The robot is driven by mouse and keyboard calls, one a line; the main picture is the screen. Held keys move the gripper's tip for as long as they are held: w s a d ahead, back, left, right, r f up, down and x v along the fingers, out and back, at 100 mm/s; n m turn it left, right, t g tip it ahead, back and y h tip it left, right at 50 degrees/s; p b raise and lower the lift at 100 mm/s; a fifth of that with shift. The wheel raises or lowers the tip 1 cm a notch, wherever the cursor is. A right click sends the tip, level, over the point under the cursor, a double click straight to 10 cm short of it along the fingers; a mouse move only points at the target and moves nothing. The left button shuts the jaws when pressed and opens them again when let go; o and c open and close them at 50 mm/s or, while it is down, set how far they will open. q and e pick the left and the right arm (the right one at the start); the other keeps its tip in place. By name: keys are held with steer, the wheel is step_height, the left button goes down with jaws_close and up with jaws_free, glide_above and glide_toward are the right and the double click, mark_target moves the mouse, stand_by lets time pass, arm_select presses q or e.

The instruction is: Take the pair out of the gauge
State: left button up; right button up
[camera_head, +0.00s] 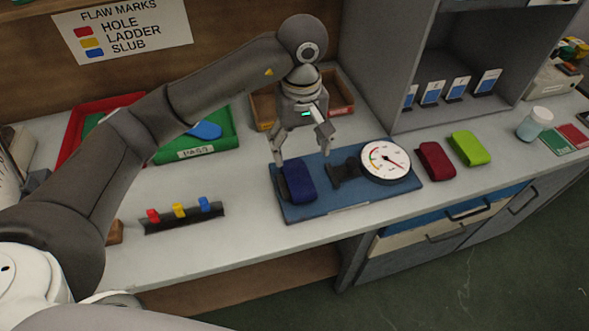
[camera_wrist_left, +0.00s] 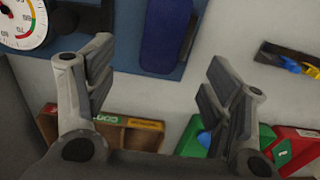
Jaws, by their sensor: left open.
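The dark blue folded pair (camera_head: 300,183) lies on the left part of the gauge's blue base (camera_head: 330,208). Beside it on the base are a black jaw piece and the round white dial (camera_head: 386,160). My left gripper (camera_head: 303,157) is open and empty, pointing down just above and behind the pair. In the left wrist view the pair (camera_wrist_left: 165,35) shows at the top, between the lines of the open fingers (camera_wrist_left: 160,72) but apart from them. The dial (camera_wrist_left: 20,22) is at the upper left there. My right gripper is not in view.
A dark red pair (camera_head: 436,161) and a lime green pair (camera_head: 469,148) lie right of the gauge. A green PASS tray (camera_head: 195,152), red tray (camera_head: 85,125) and wooden box (camera_head: 263,108) stand behind. A rack of coloured markers (camera_head: 183,218) is at front left.

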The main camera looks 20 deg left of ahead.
mark_target(299, 178)
arm_select(q)
steer(key=f, duration=0.2)
steer(key=s+f, duration=0.1)
steer(key=shift+d+f, duration=0.1)
steer(key=shift+d, duration=0.2)
steer(key=shift+w+f, duration=0.1)
steer(key=shift+f, duration=0.2)
steer(key=shift+a+f+p, duration=0.15)
steer(key=shift+f+p, duration=0.15)
steer(key=shift+p, duration=0.1)
step_height(299, 178, down, 4)
steer(key=shift+a+f+p, duration=0.1)
steer(key=shift+a+p, duration=0.05)
steer(key=shift+p, duration=0.4)
steer(key=shift+w+f, duration=0.1)
steer(key=shift+f, duration=0.1)
steer(key=c, duration=1.2)
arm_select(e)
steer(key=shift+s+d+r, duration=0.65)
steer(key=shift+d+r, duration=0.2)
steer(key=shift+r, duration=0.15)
arm_select(q)
steer(key=shift+r, duration=0.2)
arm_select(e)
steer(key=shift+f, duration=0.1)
